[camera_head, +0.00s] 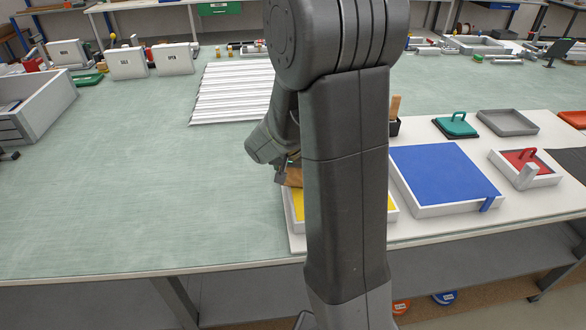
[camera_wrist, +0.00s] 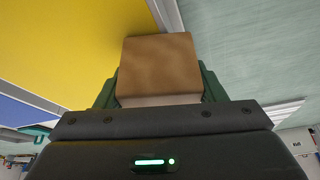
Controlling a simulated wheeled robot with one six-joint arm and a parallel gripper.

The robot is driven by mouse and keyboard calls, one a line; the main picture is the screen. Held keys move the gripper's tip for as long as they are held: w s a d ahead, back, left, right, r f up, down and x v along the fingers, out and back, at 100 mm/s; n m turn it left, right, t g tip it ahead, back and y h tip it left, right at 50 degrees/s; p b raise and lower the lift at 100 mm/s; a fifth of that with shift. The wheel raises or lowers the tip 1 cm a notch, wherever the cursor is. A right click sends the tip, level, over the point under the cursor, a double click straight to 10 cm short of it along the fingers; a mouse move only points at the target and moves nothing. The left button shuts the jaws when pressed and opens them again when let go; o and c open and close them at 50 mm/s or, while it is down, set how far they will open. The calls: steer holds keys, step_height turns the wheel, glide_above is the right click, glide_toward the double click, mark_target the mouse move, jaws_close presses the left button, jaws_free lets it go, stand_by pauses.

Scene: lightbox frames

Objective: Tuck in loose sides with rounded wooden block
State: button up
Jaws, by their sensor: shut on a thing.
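My gripper (camera_wrist: 158,90) is shut on a wooden block (camera_wrist: 158,62), with green fingers on either side of it. In the head view the block (camera_head: 294,177) shows beside my arm, over the left part of a yellow-faced frame (camera_head: 298,203). In the wrist view the yellow sheet (camera_wrist: 70,40) lies beyond the block, near the frame's pale edge (camera_wrist: 166,14). I cannot tell whether the block touches it. My arm hides most of the yellow frame. A blue-faced frame (camera_head: 440,172) lies to its right, with a loose blue strip (camera_head: 487,204) hanging over its front right corner.
A small red-faced frame (camera_head: 525,166), a green pad with a handle (camera_head: 456,125) and a grey tray (camera_head: 508,122) lie at the right. A dark holder (camera_head: 394,127) stands behind the blue frame. White rails (camera_head: 235,92) lie at the back. The left tabletop (camera_head: 130,180) is clear.

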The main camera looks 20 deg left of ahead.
steer(key=shift+s+d+f, duration=0.1)
steer(key=shift+d+f, duration=0.05)
steer(key=shift+f, duration=0.05)
steer(key=shift+r+p, duration=2.25)
steer(key=shift+r, duration=1.45)
